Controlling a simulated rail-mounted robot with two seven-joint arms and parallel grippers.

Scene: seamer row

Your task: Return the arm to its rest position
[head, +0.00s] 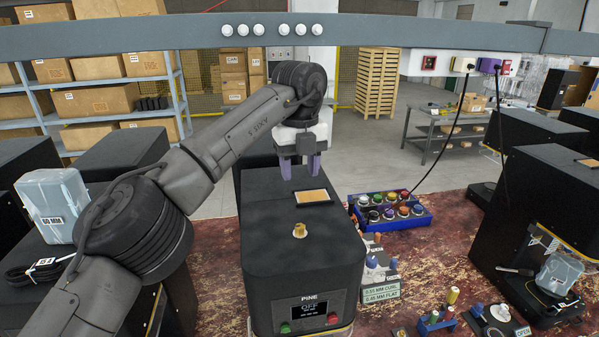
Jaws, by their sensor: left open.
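My left arm (225,145) comes in from the left and arches over the black machine labelled PINE (265,240). My left gripper (299,168) hangs above the rear of that machine's top, its two purple fingers pointing down and apart. It is open, with nothing seen between the fingers. A small tan plate (312,196) lies on the machine top just in front of and below the gripper. A brass fitting (299,230) stands nearer the front of the top. The machine's display reads OFF. My right gripper is not in view.
A blue tray (408,222) of several coloured spools stands right of the machine. A clear bin (52,203) marked 60 MM sits at left. Another black machine (540,215) stands at right. A grey rail (400,33) crosses above, with a hanging cable (447,140).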

